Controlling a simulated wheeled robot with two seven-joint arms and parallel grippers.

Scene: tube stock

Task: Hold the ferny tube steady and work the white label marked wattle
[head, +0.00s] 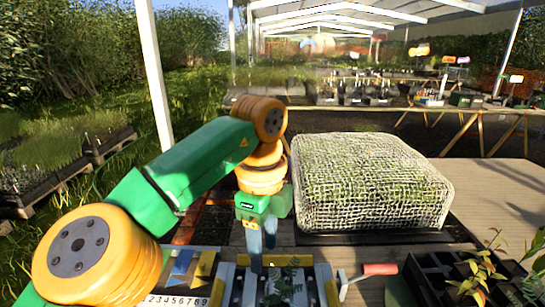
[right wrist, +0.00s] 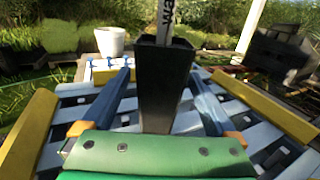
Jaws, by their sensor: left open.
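In the right wrist view a dark square tube (right wrist: 162,90) stands upright between the fingers of my right gripper (right wrist: 160,78), which look spread on either side of it. My left gripper (head: 263,245) points down, open and empty, above the rack's back left part. I cannot make out my right gripper in the head view.
The slatted rack has yellow ends (head: 332,292). A mesh-wrapped block (head: 370,180) sits on a dark tray behind. A numbered strip (head: 175,300) lies at front left.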

